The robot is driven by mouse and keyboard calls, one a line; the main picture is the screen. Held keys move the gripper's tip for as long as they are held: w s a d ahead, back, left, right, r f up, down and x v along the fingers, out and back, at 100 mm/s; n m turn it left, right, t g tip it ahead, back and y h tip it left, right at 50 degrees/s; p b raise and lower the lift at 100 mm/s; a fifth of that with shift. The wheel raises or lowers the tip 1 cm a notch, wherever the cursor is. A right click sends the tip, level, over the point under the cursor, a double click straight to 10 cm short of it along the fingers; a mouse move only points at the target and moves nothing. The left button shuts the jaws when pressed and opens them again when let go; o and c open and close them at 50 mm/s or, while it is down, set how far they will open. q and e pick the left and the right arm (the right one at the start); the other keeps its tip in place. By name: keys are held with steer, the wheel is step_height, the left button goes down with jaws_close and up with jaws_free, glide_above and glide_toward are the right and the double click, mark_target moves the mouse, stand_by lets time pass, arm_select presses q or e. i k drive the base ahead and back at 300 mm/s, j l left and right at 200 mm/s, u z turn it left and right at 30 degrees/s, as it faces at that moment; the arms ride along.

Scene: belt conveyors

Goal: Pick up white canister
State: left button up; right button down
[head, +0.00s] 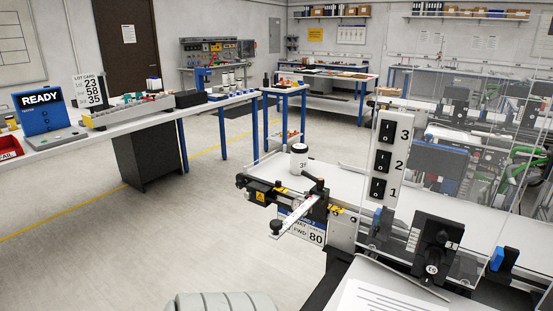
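A white canister (299,160) with a dark lid stands upright on the white belt (345,185), near the belt's left end. Dark marking shows on its side, partly cut off by the edge of its curved face. Nothing touches it from above. Neither of my grippers is in view.
A black lever and bracket (312,190) stand at the belt end in front of the canister. A switch panel (388,160) numbered 1 to 3 and a clear guard (470,150) rise to its right. A long workbench (150,112) runs along the left. Open floor (185,225) lies left of the conveyor.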

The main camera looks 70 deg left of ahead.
mark_target(299, 151)
steer(key=u, duration=2.15)
steer(key=i+j, duration=0.1)
steer(key=j, duration=0.3)
steer(key=i+j+z, duration=0.1)
steer(key=j, duration=0.3)
steer(key=i+j, duration=0.15)
steer(key=j, duration=0.25)
